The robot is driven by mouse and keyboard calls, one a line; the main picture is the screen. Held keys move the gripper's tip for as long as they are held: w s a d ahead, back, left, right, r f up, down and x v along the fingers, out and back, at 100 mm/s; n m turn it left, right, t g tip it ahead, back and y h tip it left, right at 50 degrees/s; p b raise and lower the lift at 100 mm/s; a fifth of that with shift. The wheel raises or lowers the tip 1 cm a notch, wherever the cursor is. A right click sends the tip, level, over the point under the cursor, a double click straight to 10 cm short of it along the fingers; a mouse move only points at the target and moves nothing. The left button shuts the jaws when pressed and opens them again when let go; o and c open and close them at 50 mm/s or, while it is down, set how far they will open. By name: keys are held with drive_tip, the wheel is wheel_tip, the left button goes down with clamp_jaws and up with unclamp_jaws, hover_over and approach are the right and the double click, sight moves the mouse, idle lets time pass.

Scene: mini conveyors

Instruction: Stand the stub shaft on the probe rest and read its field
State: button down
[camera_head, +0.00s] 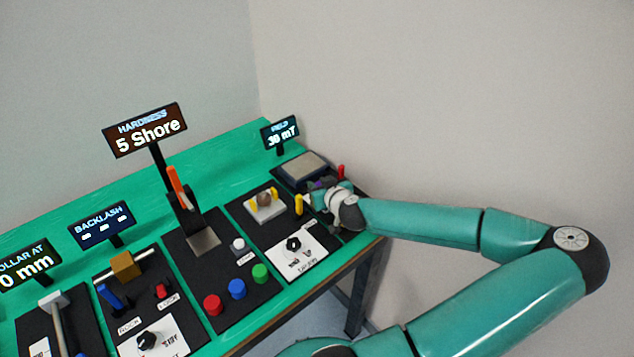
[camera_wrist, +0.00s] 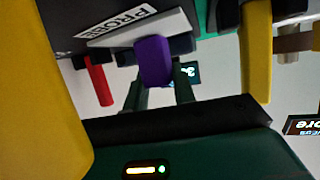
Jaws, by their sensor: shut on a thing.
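My gripper (camera_wrist: 160,88) is shut on a small purple piece (camera_wrist: 154,62) in the wrist view. Its full shape is hidden, so I cannot tell whether it is the stub shaft. In the head view my gripper (camera_head: 325,196) is at the front of the field station, and a bit of purple (camera_head: 318,184) shows beside it. The grey pad (camera_head: 306,166) of that station lies behind the gripper. A PROBE label (camera_wrist: 135,27) is behind the purple piece. I cannot make out the probe rest. The field display (camera_head: 281,134) reads 30 mT.
A red peg (camera_head: 340,172) stands close to my gripper. A yellow post (camera_head: 298,204) is just left of it; large yellow parts (camera_wrist: 257,50) flank the wrist view. A white block with yellow clamps (camera_head: 265,207) and a black dial (camera_head: 293,244) are on the neighbouring panel.

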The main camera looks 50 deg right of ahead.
drive_tip(key=shift+s, duration=0.3)
drive_tip(key=shift+w, duration=0.15)
drive_tip(key=c, duration=1.1)
unclamp_jaws()
drive_tip(key=shift+f, duration=0.15)
drive_tip(key=shift+c, duration=0.2)
drive_tip(key=shift+r, duration=0.2)
